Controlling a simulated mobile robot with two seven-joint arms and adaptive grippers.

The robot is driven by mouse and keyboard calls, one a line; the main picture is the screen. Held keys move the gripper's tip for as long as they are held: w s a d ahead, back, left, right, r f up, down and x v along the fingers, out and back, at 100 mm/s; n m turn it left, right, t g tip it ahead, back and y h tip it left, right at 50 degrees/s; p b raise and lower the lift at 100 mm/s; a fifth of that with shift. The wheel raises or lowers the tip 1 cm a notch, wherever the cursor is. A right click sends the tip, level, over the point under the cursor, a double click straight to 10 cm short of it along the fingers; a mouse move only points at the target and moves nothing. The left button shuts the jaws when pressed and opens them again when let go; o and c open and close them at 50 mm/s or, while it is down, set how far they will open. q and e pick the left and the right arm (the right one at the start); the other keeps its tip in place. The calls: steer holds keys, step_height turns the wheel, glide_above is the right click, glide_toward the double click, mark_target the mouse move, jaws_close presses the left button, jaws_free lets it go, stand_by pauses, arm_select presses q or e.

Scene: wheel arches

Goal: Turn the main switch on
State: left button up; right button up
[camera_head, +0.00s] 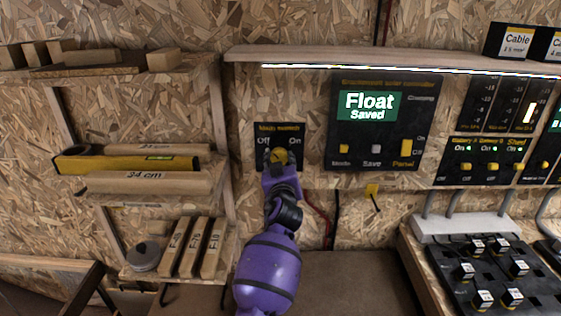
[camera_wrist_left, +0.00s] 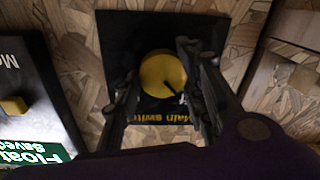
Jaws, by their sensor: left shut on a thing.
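The main switch is a black plate (camera_head: 293,132) with "Off" at the left and "On" at the right, and a round yellow knob (camera_head: 279,155). In the left wrist view the knob (camera_wrist_left: 160,72) sits between the two fingers of my left gripper (camera_wrist_left: 157,70), which is shut on it. That view is turned about upside down, and the knob's dark mark points to the lower right, the "Off" side. In the head view my left gripper (camera_head: 279,160) covers the lower part of the plate. My right gripper is not in view.
A control panel (camera_head: 380,122) with a screen reading "Float Saved" is right of the switch. Wooden shelves (camera_head: 150,190) with blocks and a yellow level stand at the left. A ledge (camera_head: 390,60) runs above. A black board (camera_head: 495,275) with small labelled blocks is at the lower right.

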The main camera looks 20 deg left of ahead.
arm_select(q)
steer(key=m, duration=1.2)
steer(key=f+m+p, duration=0.1)
steer(key=m, duration=0.4)
steer(key=shift+a+m+h, duration=0.1)
steer(key=shift+m+h, duration=0.2)
steer(key=shift+m, duration=0.1)
steer(key=shift+f, duration=0.1)
steer(key=shift+s, duration=0.1)
